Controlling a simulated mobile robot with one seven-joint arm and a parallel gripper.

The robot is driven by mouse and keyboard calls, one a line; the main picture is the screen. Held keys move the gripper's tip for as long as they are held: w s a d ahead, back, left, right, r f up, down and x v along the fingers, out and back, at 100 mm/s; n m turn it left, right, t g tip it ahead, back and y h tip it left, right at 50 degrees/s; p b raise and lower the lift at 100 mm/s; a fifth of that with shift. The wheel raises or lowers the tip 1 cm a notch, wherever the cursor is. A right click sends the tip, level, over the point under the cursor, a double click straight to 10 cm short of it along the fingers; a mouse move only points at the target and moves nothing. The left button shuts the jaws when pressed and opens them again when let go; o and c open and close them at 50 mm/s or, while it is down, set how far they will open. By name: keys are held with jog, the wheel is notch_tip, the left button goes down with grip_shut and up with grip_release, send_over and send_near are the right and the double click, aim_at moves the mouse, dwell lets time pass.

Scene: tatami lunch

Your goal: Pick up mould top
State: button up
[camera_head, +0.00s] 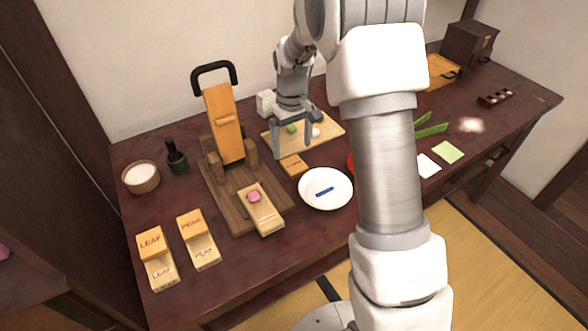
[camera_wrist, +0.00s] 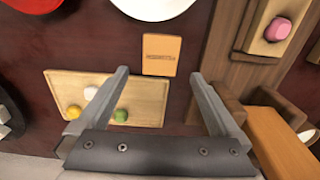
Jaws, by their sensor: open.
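A small orange wooden block with dark lettering, seemingly the mould top (camera_head: 293,167), lies flat on the dark table between the wooden board and the white plate. It also shows in the wrist view (camera_wrist: 161,52), just beyond and between my fingertips. My gripper (camera_head: 296,149) is open and empty above the table; both fingers show in the wrist view (camera_wrist: 158,74). A pale mould base (camera_head: 265,215) with a pink sweet (camera_head: 254,197) lies on the brown press base.
A tray (camera_wrist: 149,91) with coloured balls lies beside my fingers. The white plate (camera_head: 313,201) holds a blue strip. The orange press lever (camera_head: 222,125) stands tall at the left. My arm hides part of a red item (camera_head: 350,164).

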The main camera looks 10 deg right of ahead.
aim_at(293, 163)
jog(key=shift+s+d+f+b, duration=0.15)
jog(key=shift+f+b, duration=0.4)
jog(key=shift+f, duration=0.8)
jog(key=shift+s+a+f+b, duration=0.1)
jog(key=shift+f+b, duration=0.4)
jog(key=shift+f, duration=0.85)
jog(key=shift+r, duration=0.1)
jog(key=c, duration=1.4)
